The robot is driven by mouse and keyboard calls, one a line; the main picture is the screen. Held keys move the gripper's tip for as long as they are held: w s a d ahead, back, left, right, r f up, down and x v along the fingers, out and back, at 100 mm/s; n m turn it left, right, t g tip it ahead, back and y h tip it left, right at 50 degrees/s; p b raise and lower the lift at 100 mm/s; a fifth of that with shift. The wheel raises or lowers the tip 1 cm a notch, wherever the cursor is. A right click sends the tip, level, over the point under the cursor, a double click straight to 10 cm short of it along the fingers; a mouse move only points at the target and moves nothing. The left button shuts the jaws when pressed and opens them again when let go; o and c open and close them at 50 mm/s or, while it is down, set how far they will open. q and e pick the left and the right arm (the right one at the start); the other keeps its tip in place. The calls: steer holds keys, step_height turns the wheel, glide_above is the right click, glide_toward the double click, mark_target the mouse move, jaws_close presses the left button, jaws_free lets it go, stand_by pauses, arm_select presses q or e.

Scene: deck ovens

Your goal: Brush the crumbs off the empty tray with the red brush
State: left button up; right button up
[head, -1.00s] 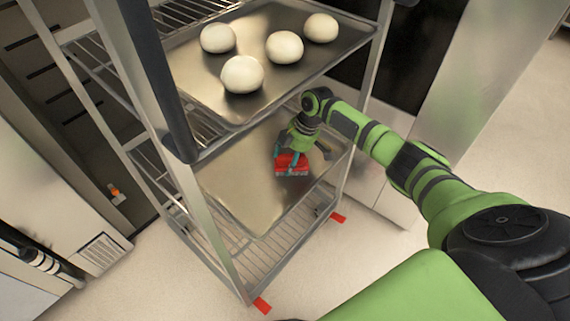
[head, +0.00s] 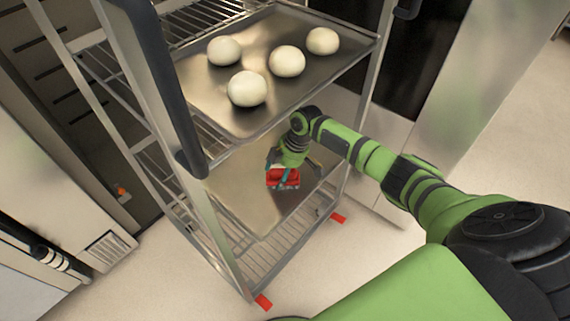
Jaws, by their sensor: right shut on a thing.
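The empty tray (head: 240,205) lies on a lower level of the rack, below the tray of dough. My right gripper (head: 283,169) reaches in over this tray from the right and is shut on the red brush (head: 283,179). The brush is over the right-hand part of the tray, with its bristle side down. I cannot tell for sure whether the bristles touch the metal. No crumbs can be made out at this size. The upper tray hides the back of the empty tray. My left gripper is not in view.
The upper tray (head: 205,105) holds several white dough balls (head: 246,89), close above my right gripper. The rack's front post (head: 160,80) and right post (head: 362,115) flank the tray. Red feet (head: 263,301) stick out on the floor. Oven fronts stand behind.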

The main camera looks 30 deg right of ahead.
steer(key=shift+s+a, duration=0.2)
steer(key=shift+a, duration=0.15)
steer(key=shift+w+a+f+b, duration=0.1)
steer(key=shift+w+b, duration=0.3)
steer(key=shift+w, duration=0.1)
steer(key=shift+w+d+b, duration=0.3)
steer(key=shift+d+b, duration=0.25)
steer(key=shift+d, duration=0.25)
steer(key=shift+w+d+b, duration=0.2)
steer(key=shift+d+b, duration=0.1)
steer(key=shift+d, duration=0.3)
steer(key=shift+w+d+f+b, duration=0.1)
steer(key=shift+w+d+b, duration=0.15)
steer(key=shift+d+b, duration=0.5)
steer(key=shift+w+d, duration=0.15)
steer(key=shift+d, duration=0.3)
steer(key=shift+r, duration=0.3)
steer(key=shift+s+a+p, duration=0.3)
steer(key=shift+a+p, duration=0.5)
steer(key=shift+s+a+f+p, duration=0.2)
steer(key=shift+a+p, duration=0.15)
steer(key=shift+a, duration=0.25)
steer(key=shift+s+a+p, duration=0.35)
steer(key=shift+a+p, duration=0.3)
steer(key=shift+a, duration=0.15)
steer(key=shift+s+a, duration=0.15)
steer(key=shift+a, duration=0.2)
steer(key=shift+a+f, duration=0.1)
